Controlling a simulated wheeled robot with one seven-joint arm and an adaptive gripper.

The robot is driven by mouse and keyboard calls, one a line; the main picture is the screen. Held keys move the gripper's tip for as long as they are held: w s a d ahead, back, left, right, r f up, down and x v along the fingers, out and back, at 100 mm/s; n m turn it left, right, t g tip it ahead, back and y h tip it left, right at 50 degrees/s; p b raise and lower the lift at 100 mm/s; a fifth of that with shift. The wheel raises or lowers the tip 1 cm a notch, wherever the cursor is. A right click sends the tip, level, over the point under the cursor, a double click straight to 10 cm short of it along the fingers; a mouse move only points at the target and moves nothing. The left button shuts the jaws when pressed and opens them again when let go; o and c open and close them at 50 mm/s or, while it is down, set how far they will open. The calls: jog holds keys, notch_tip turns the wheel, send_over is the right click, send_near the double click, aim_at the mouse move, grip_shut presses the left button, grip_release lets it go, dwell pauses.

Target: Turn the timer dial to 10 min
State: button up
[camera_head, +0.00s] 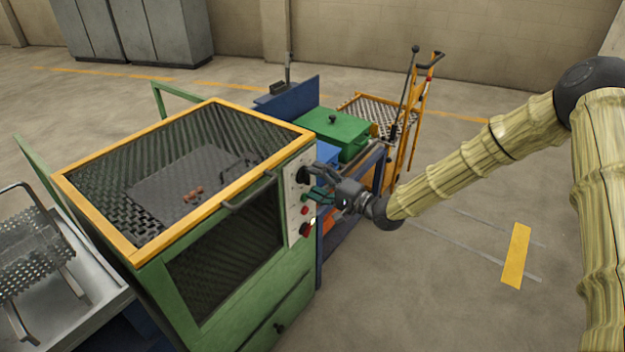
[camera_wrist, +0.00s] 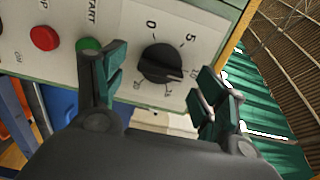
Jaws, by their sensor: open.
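The black timer dial (camera_wrist: 158,62) is on a pale panel with a printed scale of 0, 5, 15 and 20. A mark between 5 and 15, at the right, is partly hidden by a fingertip. The dial's ridge lies nearly level in the wrist view, its right end towards that mark. My gripper (camera_wrist: 160,72) is open, with one green-padded finger on either side of the dial, apparently apart from it. In the head view my gripper (camera_head: 311,184) is at the control panel (camera_head: 297,218) of the green furnace (camera_head: 215,300), and the dial is mostly hidden.
A green START button (camera_wrist: 88,45) is close behind the left finger, and a red button (camera_wrist: 43,38) is further left. A door handle (camera_head: 250,194) juts from the furnace front. A blue bench with a green box (camera_head: 335,130) stands behind. Floor to the right is mostly clear.

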jog(key=v, duration=1)
jog(key=shift+d, duration=0.1)
jog(key=s+d+f+n+g+h+p, duration=0.1)
jog(key=s+f+n+g+h+p, duration=0.2)
jog(key=s+f+h, duration=1.1)
jog(key=s+d+f+n+g, duration=0.1)
jog(key=s+d+f, duration=0.3)
jog(key=s, duration=0.6)
jog(key=s+d+f+n+g+p, duration=0.1)
jog(key=s+d+f+g, duration=0.3)
jog(key=s, duration=0.6)
jog(key=s+d+f+n+g+p, duration=0.1)
jog(key=s+d+f, duration=0.3)
jog(key=s, duration=0.6)
jog(key=shift+s+n+g+h, duration=0.3)
jog(key=shift+s+n+g, duration=0.1)
jog(key=shift+g, duration=0.4)
jog(key=shift+f, duration=0.15)
